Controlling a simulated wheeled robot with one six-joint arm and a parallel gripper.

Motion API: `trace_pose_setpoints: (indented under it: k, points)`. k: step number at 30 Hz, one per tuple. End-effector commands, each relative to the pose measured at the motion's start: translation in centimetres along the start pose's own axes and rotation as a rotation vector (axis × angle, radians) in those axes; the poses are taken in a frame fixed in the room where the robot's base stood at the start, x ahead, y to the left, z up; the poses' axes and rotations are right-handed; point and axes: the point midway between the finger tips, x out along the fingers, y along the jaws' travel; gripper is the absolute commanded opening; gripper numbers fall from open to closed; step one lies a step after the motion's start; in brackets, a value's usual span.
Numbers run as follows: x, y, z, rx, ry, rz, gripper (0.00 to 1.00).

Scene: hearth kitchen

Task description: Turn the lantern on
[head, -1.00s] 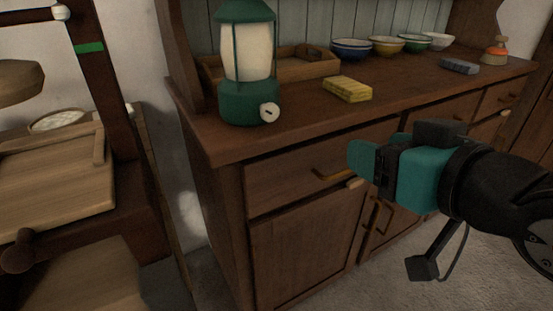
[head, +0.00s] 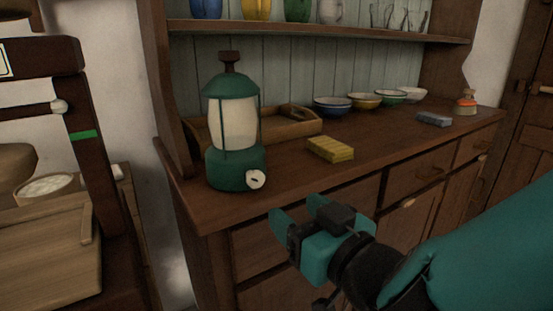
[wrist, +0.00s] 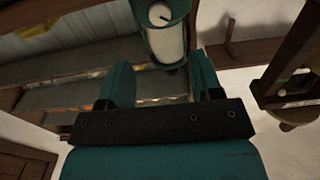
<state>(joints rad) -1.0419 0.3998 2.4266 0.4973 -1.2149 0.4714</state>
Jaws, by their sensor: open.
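The green lantern (head: 232,125) stands upright on the left end of the dresser's counter in the head view. Its cream glass looks unlit. A white round knob (head: 255,179) with a dark mark is on the front of its base. In the wrist view the lantern (wrist: 167,45) is at the top centre, beyond the fingers, with the knob (wrist: 159,14) near the top edge. My gripper (head: 292,218) is open and empty, in front of the counter edge, right of and below the knob, and apart from it. In the wrist view the gripper (wrist: 163,85) shows both teal fingers spread.
A wooden tray (head: 287,125) lies behind the lantern. A yellow sponge (head: 330,149) is to its right. Several bowls (head: 332,104) stand farther right, with a grey block (head: 434,119) beyond. The counter front between lantern and sponge is clear. A shelf (head: 320,32) runs above.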

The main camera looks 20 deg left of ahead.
Motion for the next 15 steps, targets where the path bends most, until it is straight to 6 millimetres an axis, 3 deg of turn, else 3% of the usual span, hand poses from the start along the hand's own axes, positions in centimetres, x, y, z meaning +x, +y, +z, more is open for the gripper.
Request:
trace_pose_setpoints:
  k: [1,9,15]
  points:
    - [1.2,0.1,-0.8,-0.001,-0.002,0.002,0.59]
    - [6.8,0.1,-0.6,0.000,0.001,0.003,0.59]
    - [9.9,0.1,-0.1,0.000,0.002,0.002,0.59]
